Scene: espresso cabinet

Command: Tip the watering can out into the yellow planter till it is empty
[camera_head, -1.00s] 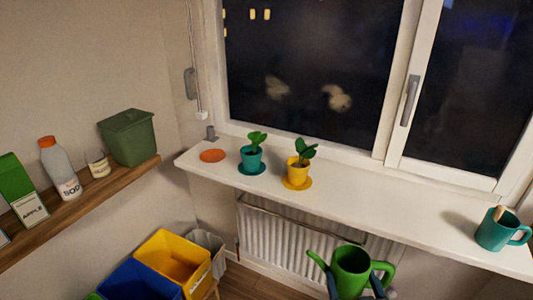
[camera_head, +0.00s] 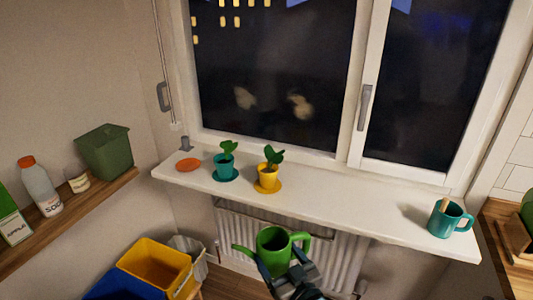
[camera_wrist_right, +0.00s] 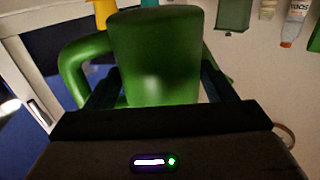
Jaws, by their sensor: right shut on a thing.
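The green watering can (camera_head: 272,252) is held by my right gripper (camera_head: 284,275) in front of the radiator, below the sill. It looks upright, with its spout to the left and its handle to the right. In the right wrist view the can (camera_wrist_right: 158,60) fills the middle, between the two fingers of my gripper (camera_wrist_right: 158,95). The yellow planter (camera_head: 267,178) stands on an orange-yellow saucer (camera_head: 273,188) on the window sill, with a green plant in it. The can is lower than the planter and apart from it. My left gripper is not in view.
A teal pot (camera_head: 224,166) with a plant stands left of the yellow planter on the white sill (camera_head: 345,203). An orange disc (camera_head: 188,164) lies further left. A teal mug (camera_head: 447,219) stands at the right end. Yellow (camera_head: 155,262) and blue bins stand on the lower left.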

